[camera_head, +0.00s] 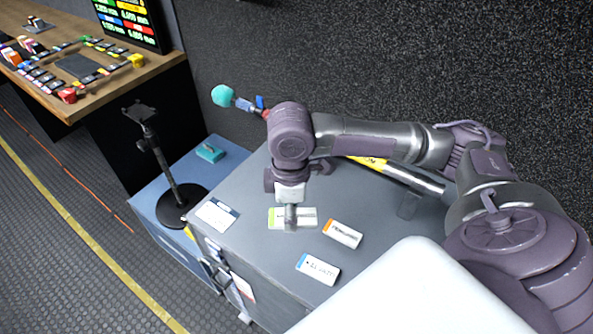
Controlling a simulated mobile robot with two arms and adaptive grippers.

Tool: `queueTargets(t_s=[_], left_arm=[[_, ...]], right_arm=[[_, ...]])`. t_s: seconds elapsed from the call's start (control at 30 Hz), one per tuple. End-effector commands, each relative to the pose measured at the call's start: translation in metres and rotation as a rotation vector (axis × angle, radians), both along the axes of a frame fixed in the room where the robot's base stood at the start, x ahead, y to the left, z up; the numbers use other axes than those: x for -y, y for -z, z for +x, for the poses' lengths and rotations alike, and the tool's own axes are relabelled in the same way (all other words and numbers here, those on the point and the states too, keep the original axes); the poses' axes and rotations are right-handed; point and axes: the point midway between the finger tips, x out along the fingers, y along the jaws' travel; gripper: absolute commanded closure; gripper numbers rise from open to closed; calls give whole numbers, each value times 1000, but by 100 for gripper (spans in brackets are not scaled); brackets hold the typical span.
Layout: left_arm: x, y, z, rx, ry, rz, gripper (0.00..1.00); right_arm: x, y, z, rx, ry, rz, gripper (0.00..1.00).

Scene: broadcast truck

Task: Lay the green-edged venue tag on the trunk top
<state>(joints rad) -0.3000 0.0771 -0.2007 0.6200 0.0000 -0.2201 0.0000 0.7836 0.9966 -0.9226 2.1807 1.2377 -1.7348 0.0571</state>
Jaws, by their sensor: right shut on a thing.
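The green-edged venue tag (277,218) is a pale tag with a yellow-green left end, over the grey trunk top (262,262). My right gripper (290,224) points down and is shut on the middle of this tag, hiding part of it. The tag lies flat at or very near the trunk top; I cannot tell whether it touches. An orange-edged tag (343,234) and a blue-edged tag (319,269) lie on the trunk top to its right and front right. My left gripper is not in view.
A white printed card (217,214) lies at the trunk's left edge. A black stand (172,190) and a teal block (209,153) are on a lower blue case (165,184). A teal-headed microphone (223,96) is behind. A wooden control desk (105,76) is at upper left.

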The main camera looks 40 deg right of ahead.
Motion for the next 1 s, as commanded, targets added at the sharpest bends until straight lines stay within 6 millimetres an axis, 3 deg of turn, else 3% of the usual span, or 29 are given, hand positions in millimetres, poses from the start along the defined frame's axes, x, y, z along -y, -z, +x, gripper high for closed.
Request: queueTargets(t_s=[0.03,0.3,0.6,0.77,1.0], left_arm=[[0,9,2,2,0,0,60],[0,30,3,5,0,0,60],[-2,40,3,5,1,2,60],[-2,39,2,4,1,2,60],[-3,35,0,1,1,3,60]], right_arm=[[7,13,0,1,-82,-2,83],[38,51,2,15,-587,-9,83],[57,69,2,20,-911,-20,83],[50,78,13,23,-946,-18,83],[15,109,55,23,-945,-16,83]])
